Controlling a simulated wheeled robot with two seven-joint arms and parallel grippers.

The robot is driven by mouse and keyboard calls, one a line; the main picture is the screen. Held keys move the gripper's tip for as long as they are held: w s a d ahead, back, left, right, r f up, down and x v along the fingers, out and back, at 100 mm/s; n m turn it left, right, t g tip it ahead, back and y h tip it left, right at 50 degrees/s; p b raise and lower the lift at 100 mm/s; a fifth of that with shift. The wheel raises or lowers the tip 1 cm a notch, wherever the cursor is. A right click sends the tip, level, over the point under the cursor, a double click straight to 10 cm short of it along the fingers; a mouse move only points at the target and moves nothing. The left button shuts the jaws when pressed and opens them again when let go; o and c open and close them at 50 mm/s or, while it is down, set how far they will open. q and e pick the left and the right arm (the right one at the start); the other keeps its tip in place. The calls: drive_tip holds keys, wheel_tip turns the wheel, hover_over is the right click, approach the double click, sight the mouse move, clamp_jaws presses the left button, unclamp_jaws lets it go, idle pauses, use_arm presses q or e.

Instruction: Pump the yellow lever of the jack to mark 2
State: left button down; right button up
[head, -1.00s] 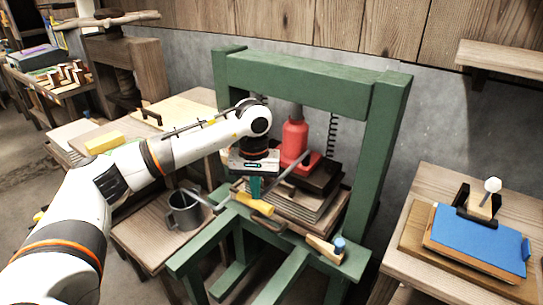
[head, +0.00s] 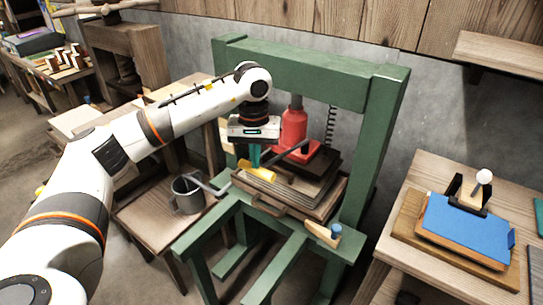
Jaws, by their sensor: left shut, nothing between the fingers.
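The red jack (head: 293,128) stands inside the green press frame (head: 300,72), on a dark block over a stack of boards. Its grey lever slopes down toward the front left and ends in a yellow grip (head: 258,170). My left gripper (head: 254,160) points down at the grip with its teal fingers shut and nothing between them. The fingertips are at or just behind the grip; I cannot tell whether they touch it. I can make out no marks on the jack. My right gripper is not in view.
A grey mug (head: 187,195) stands on a low wooden table at the left of the press. A wooden piece with a blue knob (head: 336,231) is at the press's front right. A bench at right holds a blue pad (head: 466,230). The green posts flank the jack.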

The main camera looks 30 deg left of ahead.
use_arm(q)
wheel_tip(320, 180, down, 14)
drive_tip(key=b, duration=0.9)
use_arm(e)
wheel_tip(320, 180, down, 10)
use_arm(q)
wheel_tip(320, 180, up, 15)
drive_tip(key=p, duration=0.9)
drive_tip(key=shift+p, duration=0.35)
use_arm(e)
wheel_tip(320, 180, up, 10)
use_arm(q)
drive_tip(key=shift+f, duration=0.15)
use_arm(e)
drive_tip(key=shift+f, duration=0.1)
use_arm(q)
wheel_tip(320, 180, down, 15)
drive_tip(key=b, duration=1.1)
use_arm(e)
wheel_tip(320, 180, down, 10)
use_arm(q)
wheel_tip(320, 180, up, 15)
drive_tip(key=p, duration=1)
drive_tip(key=shift+r+p, duration=0.2)
drive_tip(key=shift+p, duration=0.1)
drive_tip(key=shift+f, duration=0.1)
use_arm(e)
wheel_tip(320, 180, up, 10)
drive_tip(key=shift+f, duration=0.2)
